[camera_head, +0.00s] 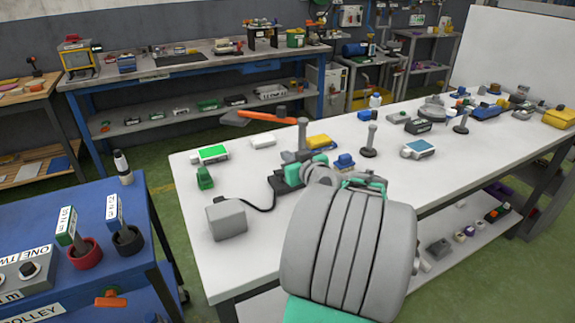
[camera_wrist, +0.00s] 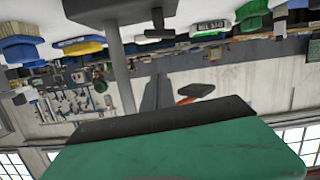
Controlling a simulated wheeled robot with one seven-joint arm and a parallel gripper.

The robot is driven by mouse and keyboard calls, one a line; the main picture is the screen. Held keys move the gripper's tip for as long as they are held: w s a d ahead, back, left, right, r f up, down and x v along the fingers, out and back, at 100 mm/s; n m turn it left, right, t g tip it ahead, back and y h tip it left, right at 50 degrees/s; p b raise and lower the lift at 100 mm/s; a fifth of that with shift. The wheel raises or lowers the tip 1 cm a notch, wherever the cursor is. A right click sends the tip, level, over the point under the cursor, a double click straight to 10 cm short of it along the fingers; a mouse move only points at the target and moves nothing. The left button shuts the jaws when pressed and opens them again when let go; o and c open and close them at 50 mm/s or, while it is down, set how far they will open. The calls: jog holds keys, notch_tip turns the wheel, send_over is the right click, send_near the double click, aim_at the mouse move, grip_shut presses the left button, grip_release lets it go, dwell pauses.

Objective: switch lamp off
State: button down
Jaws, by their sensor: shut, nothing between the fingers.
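What looks like the lamp has a dark base (camera_head: 284,186) on the white table, a grey post (camera_head: 302,134) and an orange arm (camera_head: 268,117) reaching left to a dark head. The wrist view is upside down and shows its post (camera_wrist: 120,75) rising from a dark base at the top edge. A black cable joins the base to a grey box (camera_head: 228,217). My teal gripper (camera_head: 300,171) is shut and empty, low over or beside the base; contact cannot be told. My wrist and gripper cover part of the base. I cannot make out the switch or whether the lamp is lit.
A green block (camera_head: 205,178), a green-and-white box (camera_head: 211,154) and a yellow box (camera_head: 319,141) lie nearby on the table (camera_head: 345,133). A dark post on a round base (camera_head: 369,145) stands to the right. A blue trolley (camera_head: 70,225) is at left.

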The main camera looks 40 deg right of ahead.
jog(key=v, duration=0.9)
jog(key=shift+s+f+b, duration=0.2)
jog(key=shift+b, duration=0.25)
